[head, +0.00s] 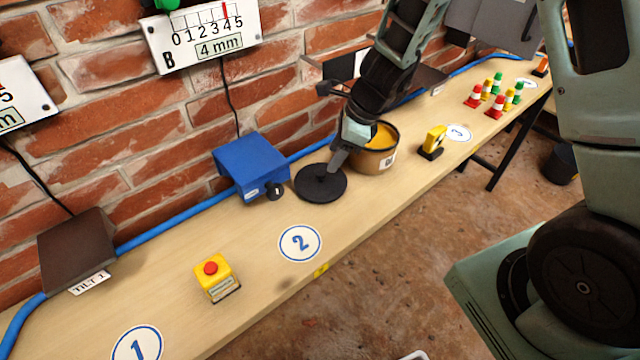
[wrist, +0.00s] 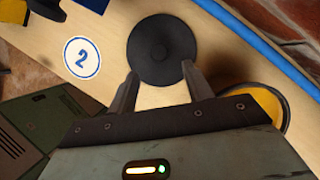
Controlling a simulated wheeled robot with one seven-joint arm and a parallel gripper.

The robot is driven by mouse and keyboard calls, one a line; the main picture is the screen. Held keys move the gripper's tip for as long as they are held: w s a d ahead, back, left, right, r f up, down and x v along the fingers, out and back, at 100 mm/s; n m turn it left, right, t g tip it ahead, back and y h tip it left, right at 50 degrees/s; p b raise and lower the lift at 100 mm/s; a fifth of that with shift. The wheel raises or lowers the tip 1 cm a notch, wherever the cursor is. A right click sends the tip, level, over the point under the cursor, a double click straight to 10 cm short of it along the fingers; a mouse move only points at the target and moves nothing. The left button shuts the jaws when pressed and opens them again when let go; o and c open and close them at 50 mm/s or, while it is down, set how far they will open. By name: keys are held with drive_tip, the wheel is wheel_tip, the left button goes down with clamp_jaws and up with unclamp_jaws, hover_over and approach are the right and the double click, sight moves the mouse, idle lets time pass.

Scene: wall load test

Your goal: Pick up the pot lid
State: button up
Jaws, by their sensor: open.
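The pot lid (head: 321,184) is a flat black disc with a small knob, lying on the wooden bench between the blue box and the pot. It also shows in the wrist view (wrist: 161,50), ahead of my fingertips. My gripper (head: 337,163) is over the lid's right edge in the head view, pointing down at it. In the wrist view its two fingers (wrist: 160,75) are spread apart, with nothing between them but the near part of the lid and bench. The brown pot (head: 376,160) with orange contents stands just right of my gripper, partly hidden by it.
A blue box (head: 251,165) with a black knob stands left of the lid. A yellow button box (head: 217,277) and a yellow device (head: 433,142) are on the bench (head: 260,290). A blue pipe (head: 180,218) runs along the brick wall. The bench front near label 2 is clear.

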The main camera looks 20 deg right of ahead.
sight(321, 171)
drive_tip(key=shift+a+b+x, duration=0.15)
drive_tip(key=shift+b+x, duration=0.05)
drive_tip(key=shift+x, duration=1.3)
drive_tip(key=shift+a+b+x, duration=0.1)
drive_tip(key=shift+b+x, duration=0.1)
drive_tip(key=shift+x, duration=1.35)
drive_tip(key=shift+w+r, duration=0.15)
drive_tip(key=c, duration=1.1)
